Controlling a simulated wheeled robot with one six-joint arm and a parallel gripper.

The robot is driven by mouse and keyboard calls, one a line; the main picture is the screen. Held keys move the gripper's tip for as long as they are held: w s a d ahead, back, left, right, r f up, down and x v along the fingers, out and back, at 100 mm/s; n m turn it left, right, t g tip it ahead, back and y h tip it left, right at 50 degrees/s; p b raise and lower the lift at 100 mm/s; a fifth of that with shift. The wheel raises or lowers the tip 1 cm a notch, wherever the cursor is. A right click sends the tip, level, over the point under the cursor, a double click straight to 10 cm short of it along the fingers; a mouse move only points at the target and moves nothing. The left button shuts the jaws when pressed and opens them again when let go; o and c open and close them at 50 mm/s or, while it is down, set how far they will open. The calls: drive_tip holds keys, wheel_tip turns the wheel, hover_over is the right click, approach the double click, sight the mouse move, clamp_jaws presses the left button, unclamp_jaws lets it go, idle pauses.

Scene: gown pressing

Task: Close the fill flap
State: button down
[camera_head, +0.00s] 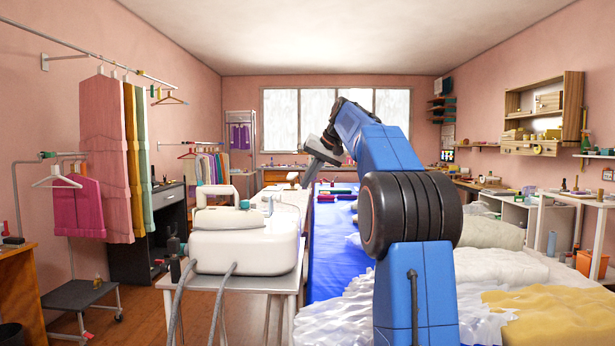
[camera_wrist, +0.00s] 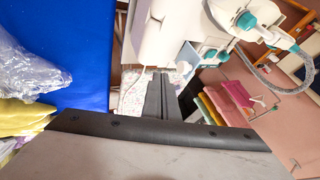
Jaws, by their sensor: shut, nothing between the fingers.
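A white steam station (camera_head: 245,250) with a pale iron (camera_head: 228,215) on top stands on a small table at left of centre. In the wrist view a white appliance body (camera_wrist: 170,35) with teal fittings (camera_wrist: 222,56) fills the top middle. I cannot make out the fill flap for sure, nor whether it stands open. My gripper (camera_head: 308,180) is beyond the station and to its right, at the end of my blue arm. In the wrist view my gripper (camera_wrist: 161,76) is shut and empty, its fingers pointing towards the lower edge of the white appliance. Touching contact is not visible.
A blue-covered table (camera_head: 335,265) runs along the middle, with clear plastic and yellow cloth (camera_head: 560,318) at right. Grey hoses (camera_head: 220,300) hang from the station's front. Garments (camera_head: 110,150) hang at left. A grey hose (camera_wrist: 275,80) loops at right in the wrist view.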

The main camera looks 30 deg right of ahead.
drive_tip(key=x, duration=0.6)
drive_tip(key=shift+f, duration=0.15)
drive_tip(key=shift+w+a+r, duration=0.1)
drive_tip(key=shift+w+a, duration=0.2)
drive_tip(key=shift+a, duration=0.25)
drive_tip(key=shift+w+a+r, duration=0.1)
drive_tip(key=shift+w+a, duration=0.25)
drive_tip(key=shift+a, duration=0.15)
drive_tip(key=shift+w+a, duration=0.4)
drive_tip(key=shift+a, duration=0.15)
drive_tip(key=shift+a, duration=0.1)
